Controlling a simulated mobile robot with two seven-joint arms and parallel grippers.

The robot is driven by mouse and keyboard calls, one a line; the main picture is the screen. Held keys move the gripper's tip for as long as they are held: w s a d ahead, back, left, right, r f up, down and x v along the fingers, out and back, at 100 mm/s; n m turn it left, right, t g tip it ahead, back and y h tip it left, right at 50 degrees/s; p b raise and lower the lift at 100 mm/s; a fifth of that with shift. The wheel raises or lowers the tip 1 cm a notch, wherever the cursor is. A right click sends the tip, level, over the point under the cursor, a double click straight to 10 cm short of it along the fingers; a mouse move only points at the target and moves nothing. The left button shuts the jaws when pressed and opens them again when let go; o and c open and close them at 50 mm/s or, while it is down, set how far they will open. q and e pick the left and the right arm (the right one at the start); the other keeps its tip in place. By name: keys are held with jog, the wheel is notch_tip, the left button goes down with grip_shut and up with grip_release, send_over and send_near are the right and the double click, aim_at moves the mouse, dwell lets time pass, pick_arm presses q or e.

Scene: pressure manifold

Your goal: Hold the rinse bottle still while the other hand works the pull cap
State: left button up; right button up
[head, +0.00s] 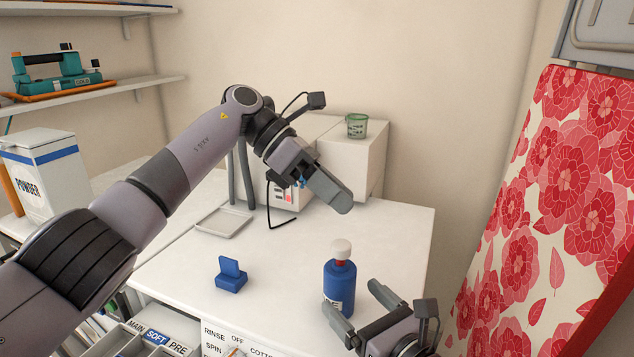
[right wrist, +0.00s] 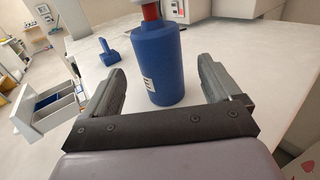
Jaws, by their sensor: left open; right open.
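The blue rinse bottle (head: 340,282) stands upright on the white worktop, with a red neck and a white pull cap (head: 341,249). Its white label is partly hidden in the head view. My right gripper (head: 361,308) is open beside the bottle at the front of the worktop. In the right wrist view the bottle (right wrist: 153,68) stands upright beyond and between the two open fingers, with no finger seen touching it. Its cap is cut off at the top there. My left gripper (head: 322,188) is open and empty, above the worktop, behind and higher than the bottle.
A small blue block-like holder (head: 230,276) sits left of the bottle. A shallow tray (head: 224,222) lies farther back. A white machine (head: 352,160) with a green cup (head: 357,125) on top stands at the back.

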aim_at(334, 279)
pick_arm(q)
jog(key=shift+a+r+m+t+y, duration=0.15)
jog(key=shift+m+t+y, duration=0.15)
jog(key=shift+m+y, duration=0.6)
pick_arm(e)
jog(key=shift+w+a, duration=0.35)
jog(key=shift+w, duration=0.15)
pick_arm(q)
jog(key=shift+w+a+r+m+t+y, duration=0.2)
jog(key=shift+a+y, duration=0.25)
jog(key=shift+y, duration=0.3)
jog(key=shift+w+a+r+m+t+y, duration=0.15)
jog(key=shift+a+m+t+y, duration=0.2)
jog(key=shift+y, duration=0.35)
jog(key=shift+a+r+m+t+y, duration=0.15)
jog(key=shift+a+t+y, duration=0.1)
jog(key=shift+a+y, duration=0.4)
pick_arm(e)
jog(key=shift+x, duration=3)
pick_arm(q)
jog(key=shift+d, duration=0.15)
pick_arm(e)
jog(key=shift+c, duration=0.4)
